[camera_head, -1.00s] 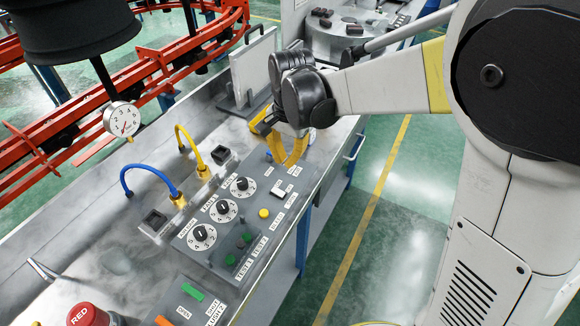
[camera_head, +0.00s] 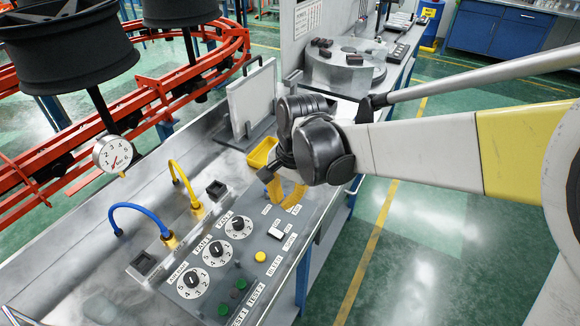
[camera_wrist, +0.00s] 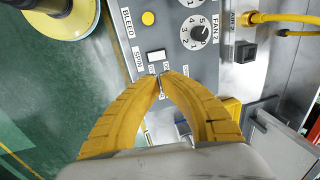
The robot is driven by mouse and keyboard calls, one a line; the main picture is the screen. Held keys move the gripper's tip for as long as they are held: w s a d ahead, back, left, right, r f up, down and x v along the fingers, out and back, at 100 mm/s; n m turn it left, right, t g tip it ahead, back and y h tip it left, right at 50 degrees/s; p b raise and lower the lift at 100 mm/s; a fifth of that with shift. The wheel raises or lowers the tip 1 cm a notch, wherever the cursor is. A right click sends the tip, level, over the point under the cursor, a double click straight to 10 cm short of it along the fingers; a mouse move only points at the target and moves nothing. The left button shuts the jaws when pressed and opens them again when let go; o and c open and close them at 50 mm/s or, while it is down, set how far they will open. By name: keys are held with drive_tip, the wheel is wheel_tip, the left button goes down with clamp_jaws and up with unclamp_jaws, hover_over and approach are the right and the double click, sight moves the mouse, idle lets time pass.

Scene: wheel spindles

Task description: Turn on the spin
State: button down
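The white spin switch (camera_head: 280,229) sits on the grey control panel (camera_head: 235,275). In the wrist view, the switch (camera_wrist: 156,56) is beside a label reading SPIN, just beyond my fingertips. My gripper (camera_head: 288,208) hangs over the far end of the panel, with its yellow fingers pointing down. In the wrist view, my gripper's (camera_wrist: 160,76) fingertips meet with nothing visible held between them. The tips look apart from the switch; their exact height over the panel is hard to tell. Which way the switch is set cannot be told.
A yellow button (camera_head: 260,257) and several numbered dials (camera_head: 217,250) share the panel. Blue (camera_head: 143,211) and yellow (camera_head: 181,178) hoses arch from the bench. A yellow tray (camera_head: 262,152) lies behind my gripper. A pressure gauge (camera_head: 113,153) hangs at left. Open floor lies right.

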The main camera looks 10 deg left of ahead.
sight(276, 229)
drive_tip(key=f+b, duration=0.1)
drive_tip(key=f, duration=0.3)
drive_tip(key=a+f+b, duration=0.1)
drive_tip(key=f+b, duration=0.1)
drive_tip(key=f, duration=0.2)
drive_tip(key=w+a+f+b, duration=0.1)
drive_tip(key=f+b, duration=0.1)
drive_tip(key=f, duration=0.2)
drive_tip(key=shift+f, duration=0.2)
